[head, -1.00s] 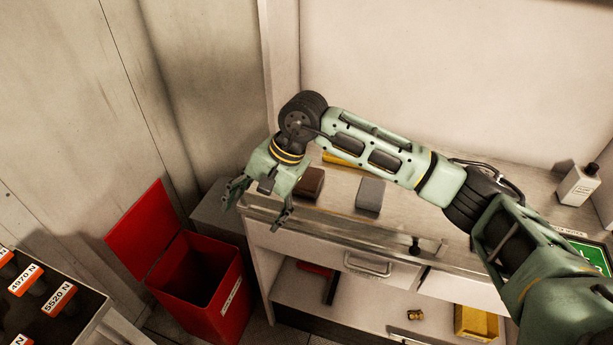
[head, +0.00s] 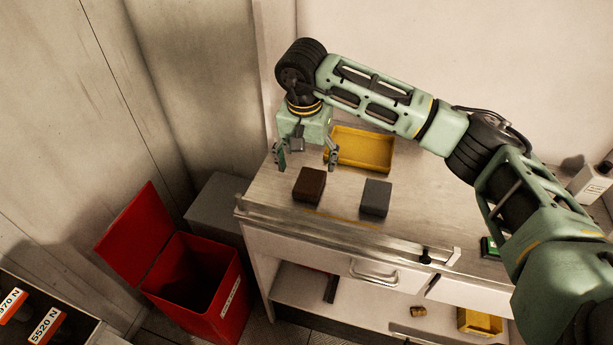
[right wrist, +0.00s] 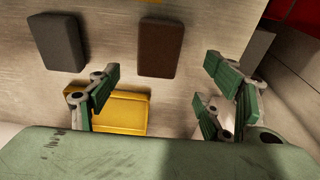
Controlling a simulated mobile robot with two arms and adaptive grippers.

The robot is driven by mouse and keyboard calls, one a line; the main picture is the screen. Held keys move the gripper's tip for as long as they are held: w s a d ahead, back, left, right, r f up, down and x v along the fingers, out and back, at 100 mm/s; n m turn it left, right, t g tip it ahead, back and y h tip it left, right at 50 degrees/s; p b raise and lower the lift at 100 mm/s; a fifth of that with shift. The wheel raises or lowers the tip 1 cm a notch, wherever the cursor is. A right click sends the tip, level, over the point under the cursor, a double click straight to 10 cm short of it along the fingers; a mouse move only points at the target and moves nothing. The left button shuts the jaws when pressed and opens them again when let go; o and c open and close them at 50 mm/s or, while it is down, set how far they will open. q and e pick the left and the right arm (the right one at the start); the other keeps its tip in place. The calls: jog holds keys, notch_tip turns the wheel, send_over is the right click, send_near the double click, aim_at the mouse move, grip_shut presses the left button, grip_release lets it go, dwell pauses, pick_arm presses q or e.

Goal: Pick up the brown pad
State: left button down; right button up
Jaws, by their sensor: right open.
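The brown pad (head: 309,185) lies flat on the counter (head: 270,190), left of a grey pad (head: 376,198). It also shows in the right wrist view as a dark brown block (right wrist: 161,48), beyond the fingers and between them across the picture. My right gripper (head: 306,158) is open and empty, above the counter and behind the brown pad in the head view. Its two green fingers show apart in the right wrist view (right wrist: 155,88). The grey pad also shows in the right wrist view (right wrist: 60,42). My left gripper is not in view.
A yellow tray (head: 362,163) sits on the counter behind the pads. A metal rail (head: 330,229) runs along the counter's front edge. A red bin (head: 222,303) with its lid open stands at the front left.

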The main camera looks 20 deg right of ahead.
aim_at(310, 180)
jog(key=shift+s+f, duration=0.2)
jog(key=shift+f, duration=0.25)
notch_tip(310, 180, down, 3)
jog(key=shift+s+d+r+p, duration=0.1)
jog(key=shift+s+p, duration=0.05)
jog(key=shift+p, duration=0.95)
jog(key=shift+w+f, duration=0.2)
jog(key=shift+f, duration=0.45)
jog(key=shift+w+f, duration=0.15)
jog(key=shift+f, duration=0.45)
jog(key=shift+d+f, duration=0.1)
jog(key=shift+f, duration=0.1)
jog(key=shift+c, duration=0.6)
jog(key=c, duration=1)
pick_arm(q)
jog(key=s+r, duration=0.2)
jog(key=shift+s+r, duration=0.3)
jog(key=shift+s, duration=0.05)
pick_arm(e)
jog(key=shift+r, duration=0.1)
